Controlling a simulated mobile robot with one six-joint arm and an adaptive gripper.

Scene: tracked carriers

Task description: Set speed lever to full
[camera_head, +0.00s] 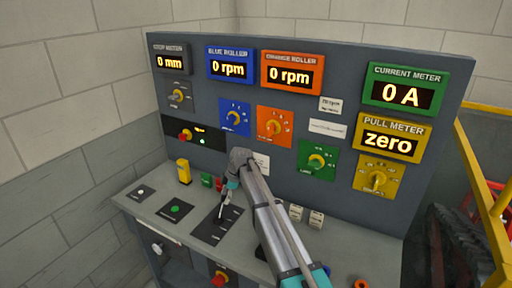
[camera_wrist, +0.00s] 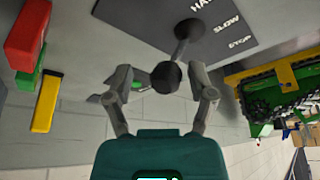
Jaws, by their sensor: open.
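The speed lever (camera_wrist: 183,42) rises from a dark plate marked SLOW, STOP and a cut-off word starting "HA" in the wrist view. Its round black knob (camera_wrist: 168,77) points toward my gripper. My gripper (camera_wrist: 160,82) is open, with one finger on each side of the knob; I see a gap on both sides, and cannot tell the depth. In the head view, my gripper (camera_head: 229,188) is over the lever's dark plate (camera_head: 208,236) on the console, and my arm hides part of that area.
The upright panel (camera_head: 210,88) behind carries displays reading 0 mm, 0 rpm, 0 A and zero, with several knobs. A yellow block-like part (camera_head: 184,171) and a green button (camera_head: 175,208) are left of my gripper. Small white switches (camera_head: 316,218) are right of my arm.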

